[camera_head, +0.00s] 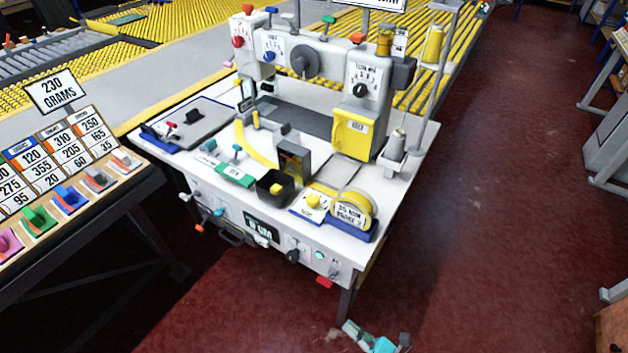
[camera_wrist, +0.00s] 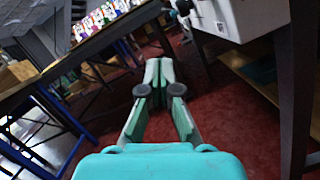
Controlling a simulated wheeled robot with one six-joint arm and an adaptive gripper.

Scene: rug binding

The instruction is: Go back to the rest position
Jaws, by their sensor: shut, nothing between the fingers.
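My gripper (camera_wrist: 160,72) shows in the wrist view with its teal body at the bottom and its two grey-green fingers together at the tips. It is shut and holds nothing. It points over the dark red floor (camera_wrist: 218,100), below the height of the tables. In the head view my gripper (camera_head: 350,328) is at the bottom edge, in front of the sewing machine table (camera_head: 408,188) and apart from it. Most of my arm is out of the frame.
A white sewing machine (camera_head: 318,62) stands on the white table with small parts and a yellow tape roll (camera_head: 350,207). A sloped board (camera_head: 75,160) with number cards and coloured clips is at the left. The floor at the right (camera_head: 500,230) is clear.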

